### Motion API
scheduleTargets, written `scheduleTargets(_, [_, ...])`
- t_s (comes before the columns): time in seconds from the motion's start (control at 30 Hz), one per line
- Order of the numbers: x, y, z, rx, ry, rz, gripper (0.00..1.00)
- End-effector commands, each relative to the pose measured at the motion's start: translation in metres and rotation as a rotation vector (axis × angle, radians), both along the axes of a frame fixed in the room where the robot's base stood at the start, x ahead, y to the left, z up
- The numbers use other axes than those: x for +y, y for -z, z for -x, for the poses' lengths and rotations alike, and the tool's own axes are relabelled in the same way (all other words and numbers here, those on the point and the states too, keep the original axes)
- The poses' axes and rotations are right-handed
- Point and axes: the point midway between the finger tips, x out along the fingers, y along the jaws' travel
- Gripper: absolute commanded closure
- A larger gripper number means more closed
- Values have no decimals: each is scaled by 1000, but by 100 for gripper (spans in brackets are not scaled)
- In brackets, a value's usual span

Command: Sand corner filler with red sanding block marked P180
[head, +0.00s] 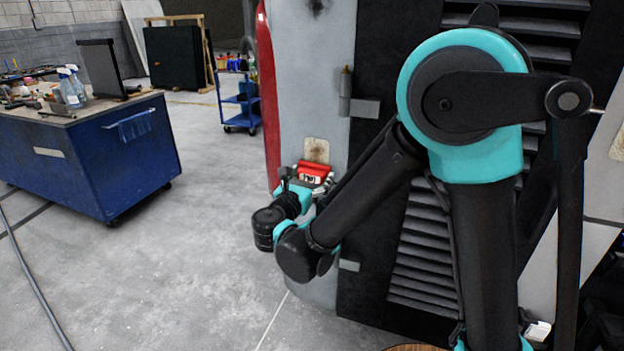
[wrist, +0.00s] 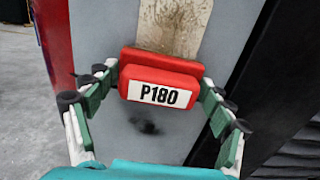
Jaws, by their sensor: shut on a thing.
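The red sanding block (wrist: 163,82) bears a white label reading P180 in the wrist view. My gripper (wrist: 160,95) is shut on it, with a finger at each side. In the head view the block (head: 314,170) is at the end of my arm, close to the grey corner panel (head: 300,90). A tan filler patch (wrist: 174,28) runs up the panel just above the block, and its upper part also shows in the head view (head: 317,150). The block overlaps the patch's lower end in view. I cannot tell whether its face touches the surface.
A dark smudge (wrist: 147,127) marks the panel below the block. Black louvred panelling (head: 420,250) stands to the right. A blue workbench (head: 120,160) with bottles and tools stands at left, and a blue cart (head: 240,108) behind. The floor between is clear, apart from a hose (head: 35,280).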

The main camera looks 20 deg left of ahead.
Motion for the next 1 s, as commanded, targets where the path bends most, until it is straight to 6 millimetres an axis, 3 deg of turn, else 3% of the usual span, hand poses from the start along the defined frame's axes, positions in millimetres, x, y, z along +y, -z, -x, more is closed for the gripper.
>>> scheduleTargets(0.2, [-1, -18, 1, -1, 1, 1, 50])
scheduleTargets(0.47, [-1, -27, 1, -1, 1, 1, 50])
scheduleTargets(1.0, [-1, -62, -2, -2, 1, 1, 50])
